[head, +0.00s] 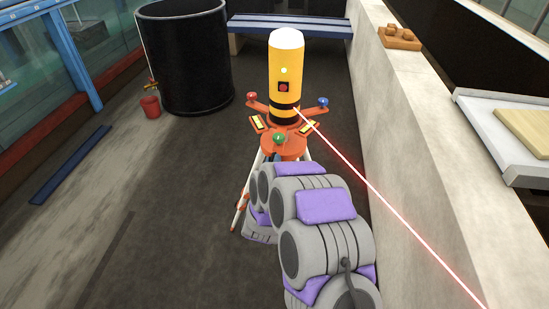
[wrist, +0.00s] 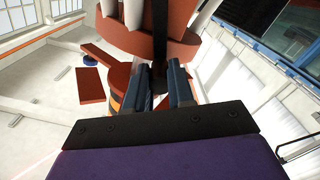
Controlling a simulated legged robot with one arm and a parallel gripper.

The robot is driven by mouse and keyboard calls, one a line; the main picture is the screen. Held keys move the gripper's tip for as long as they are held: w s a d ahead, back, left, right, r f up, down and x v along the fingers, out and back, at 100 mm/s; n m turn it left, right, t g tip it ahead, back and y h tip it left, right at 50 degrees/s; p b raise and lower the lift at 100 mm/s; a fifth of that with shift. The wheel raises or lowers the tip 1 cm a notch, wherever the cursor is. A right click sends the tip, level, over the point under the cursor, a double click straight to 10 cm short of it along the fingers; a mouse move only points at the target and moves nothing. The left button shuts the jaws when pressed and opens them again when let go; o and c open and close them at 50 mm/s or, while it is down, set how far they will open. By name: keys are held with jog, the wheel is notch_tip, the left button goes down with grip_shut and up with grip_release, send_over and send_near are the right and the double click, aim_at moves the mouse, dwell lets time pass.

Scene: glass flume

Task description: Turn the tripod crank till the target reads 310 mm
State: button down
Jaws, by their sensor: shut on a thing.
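The tripod carries a yellow laser device (head: 284,62) with a white dome, a small red-framed square and black bands. Its orange head (head: 284,143) has green, red and blue knobs. The white tripod leg (head: 243,205) shows beside my arm, which hides the lower tripod, the crank and my gripper in the head view. In the wrist view my gripper (wrist: 163,86) is under the orange tripod head (wrist: 150,32), its fingers close together at a dark upright part (wrist: 160,35). It is shut on what seems to be the crank, mostly hidden between the fingers. No millimetre reading is legible.
A red beam (head: 390,205) runs from the lower right to the device's black band. A pale wall (head: 420,150) stands close on the right. A black tank (head: 185,60) and red bucket (head: 150,107) are back left, a blue bench (head: 250,22) behind.

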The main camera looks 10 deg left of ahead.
jog(key=shift+a+r, duration=0.15)
jog(key=shift+a, duration=0.05)
dwell(0.3)
jog(key=c, duration=1)
grip_release()
jog(key=shift+o, duration=0.2)
jog(key=s+p, duration=0.6)
jog(key=s, duration=1.1)
jog(key=shift+a+f+p, duration=0.2)
jog(key=shift+a+p, duration=0.1)
jog(key=shift+a, duration=0.1)
jog(key=shift+s, duration=0.1)
